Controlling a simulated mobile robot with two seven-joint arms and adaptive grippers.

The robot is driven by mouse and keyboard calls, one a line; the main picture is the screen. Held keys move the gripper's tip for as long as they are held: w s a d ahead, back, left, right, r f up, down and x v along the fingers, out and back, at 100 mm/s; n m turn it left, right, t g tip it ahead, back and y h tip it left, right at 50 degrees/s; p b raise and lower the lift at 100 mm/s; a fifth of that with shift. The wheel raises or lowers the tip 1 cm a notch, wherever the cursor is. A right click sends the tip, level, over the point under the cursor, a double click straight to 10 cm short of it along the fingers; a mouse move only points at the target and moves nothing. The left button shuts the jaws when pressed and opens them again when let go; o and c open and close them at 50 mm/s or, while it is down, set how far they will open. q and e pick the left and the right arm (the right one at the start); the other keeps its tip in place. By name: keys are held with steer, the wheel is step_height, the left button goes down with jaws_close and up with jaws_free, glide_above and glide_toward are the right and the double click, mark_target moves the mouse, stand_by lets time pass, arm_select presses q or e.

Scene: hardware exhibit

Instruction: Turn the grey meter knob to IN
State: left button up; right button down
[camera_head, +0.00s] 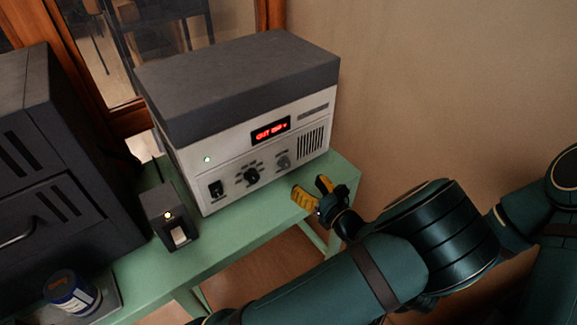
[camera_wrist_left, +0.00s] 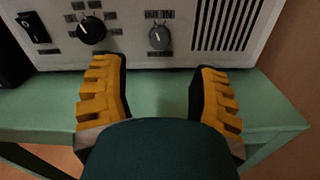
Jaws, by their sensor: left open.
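The meter is a white box with a dark grey lid (camera_head: 240,85). Its small grey knob (camera_head: 283,162) is at the lower right of the front panel. My right gripper is not in view.
A black knob (camera_head: 251,176) and a black switch (camera_head: 216,189) are left of the grey knob. A red display (camera_head: 270,130) seems to start with "OUT". A small dark box (camera_head: 168,213) stands on the green table (camera_head: 222,232). A dark cabinet (camera_head: 60,170) and a can (camera_head: 72,293) are left.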

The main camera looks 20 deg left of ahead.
mark_target(287, 165)
arm_select(q)
steer(key=b+x, duration=0.1)
steer(key=x, duration=0.8)
steer(key=shift+w+a, duration=0.2)
jaws_close()
